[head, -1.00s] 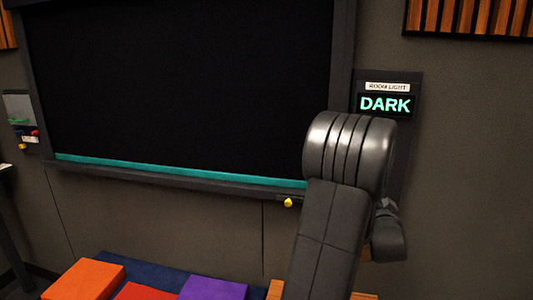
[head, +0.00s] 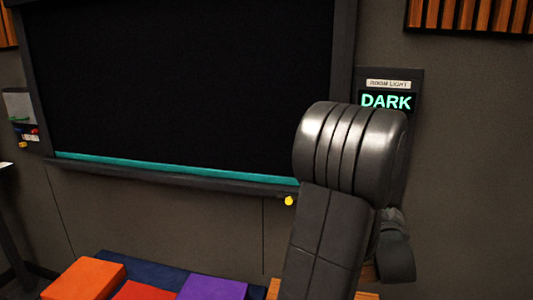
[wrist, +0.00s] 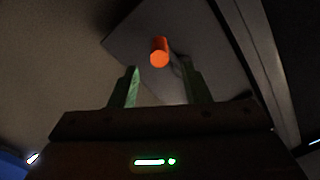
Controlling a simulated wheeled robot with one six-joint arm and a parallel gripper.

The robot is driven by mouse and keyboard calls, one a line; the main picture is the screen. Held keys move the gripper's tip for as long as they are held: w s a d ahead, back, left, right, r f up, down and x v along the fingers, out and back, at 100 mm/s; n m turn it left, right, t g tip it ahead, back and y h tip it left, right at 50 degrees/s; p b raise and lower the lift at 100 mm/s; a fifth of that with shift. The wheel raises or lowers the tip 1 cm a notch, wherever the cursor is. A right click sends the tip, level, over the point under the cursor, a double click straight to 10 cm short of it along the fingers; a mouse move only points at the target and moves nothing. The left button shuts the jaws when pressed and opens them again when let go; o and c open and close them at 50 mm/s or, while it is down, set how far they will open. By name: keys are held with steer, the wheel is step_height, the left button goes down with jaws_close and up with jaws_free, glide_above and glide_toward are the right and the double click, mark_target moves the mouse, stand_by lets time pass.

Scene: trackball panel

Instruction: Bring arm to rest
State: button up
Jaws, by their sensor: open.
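My gripper (wrist: 160,88) shows in the wrist view, its two greenish fingers apart with nothing between them. An orange-red cylinder (wrist: 159,52) stands out from a dark grey panel (wrist: 205,35) beyond the fingertips. The fingers look apart from it, but the exact gap is hard to tell. In the head view my dark arm rises at the right of centre in front of the wall. My gripper is hidden there behind the arm.
A sign reading DARK (head: 386,101) under a ROOM LIGHT label is on the wall. A large black screen (head: 170,85) with a teal strip fills the left. Orange (head: 83,279), red and purple (head: 213,288) blocks lie below. Bare wall is at the right.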

steer(key=v, duration=0.7)
steer(key=p+x, duration=0.1)
steer(key=x, duration=1.3)
steer(key=shift+w+d+p, duration=0.1)
steer(key=shift+d+p, duration=0.15)
steer(key=shift+p, duration=0.05)
steer(key=shift+d+n, duration=0.3)
steer(key=shift+n, duration=0.5)
steer(key=shift+r, duration=0.1)
